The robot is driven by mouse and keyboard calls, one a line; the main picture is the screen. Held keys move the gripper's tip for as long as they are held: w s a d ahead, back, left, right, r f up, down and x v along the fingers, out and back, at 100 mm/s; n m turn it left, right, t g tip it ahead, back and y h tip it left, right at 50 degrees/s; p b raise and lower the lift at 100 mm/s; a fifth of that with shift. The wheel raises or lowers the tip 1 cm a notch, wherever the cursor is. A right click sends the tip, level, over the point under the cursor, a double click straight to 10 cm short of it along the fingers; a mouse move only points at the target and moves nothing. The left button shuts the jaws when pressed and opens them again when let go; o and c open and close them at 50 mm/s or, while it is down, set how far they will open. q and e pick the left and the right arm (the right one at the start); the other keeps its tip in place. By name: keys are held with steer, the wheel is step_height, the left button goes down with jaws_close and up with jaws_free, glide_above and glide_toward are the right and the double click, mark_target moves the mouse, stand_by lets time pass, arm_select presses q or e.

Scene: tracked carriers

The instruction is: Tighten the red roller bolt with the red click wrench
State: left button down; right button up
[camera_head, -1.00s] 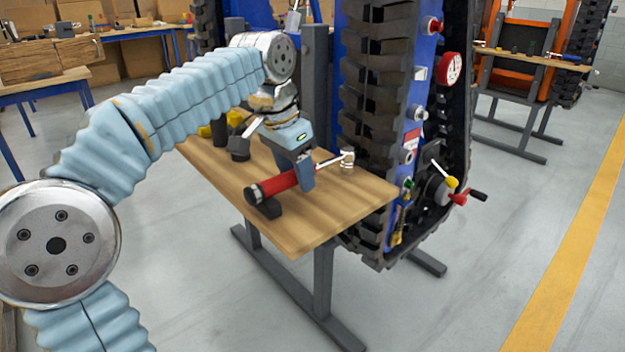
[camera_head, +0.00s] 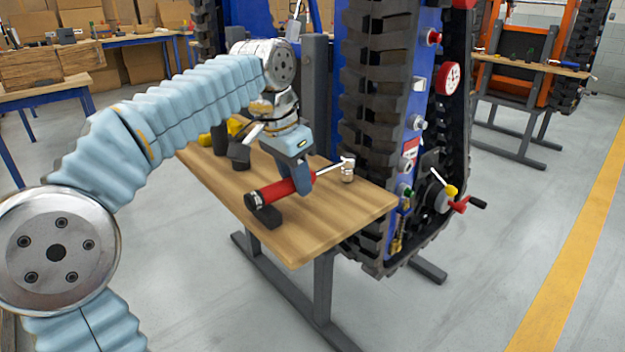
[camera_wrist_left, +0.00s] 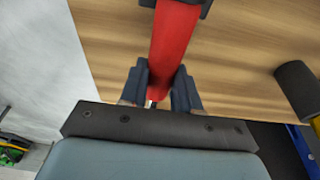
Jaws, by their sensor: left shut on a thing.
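The red click wrench (camera_head: 276,192) lies above the wooden bench top, its black handle end at a dark block and its silver head at a small metal post. My left gripper (camera_head: 302,182) is shut on its red handle, near the shaft. In the left wrist view the red handle (camera_wrist_left: 174,45) runs between the fingers of my left gripper (camera_wrist_left: 160,88). A red round fitting (camera_head: 434,38) sits high on the blue carrier frame; I cannot tell if it is the red roller bolt. My right gripper is not in view.
The wooden bench top (camera_head: 300,240) stands left of the tracked carrier, with its black track (camera_head: 372,120) close by. The floor at right is clear.

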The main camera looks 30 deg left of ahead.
arm_select(q)
steer(key=p+v, duration=0.2)
steer(key=w+p+v, duration=0.1)
steer(key=v, duration=0.1)
steer(key=shift+d+r+p, duration=0.15)
steer(key=shift+r+p, duration=0.1)
steer(key=shift+p, duration=0.15)
steer(key=shift+r, duration=0.15)
steer(key=shift+v, duration=0.8)
steer(key=shift+w+d, duration=0.1)
steer(key=shift+w, duration=0.1)
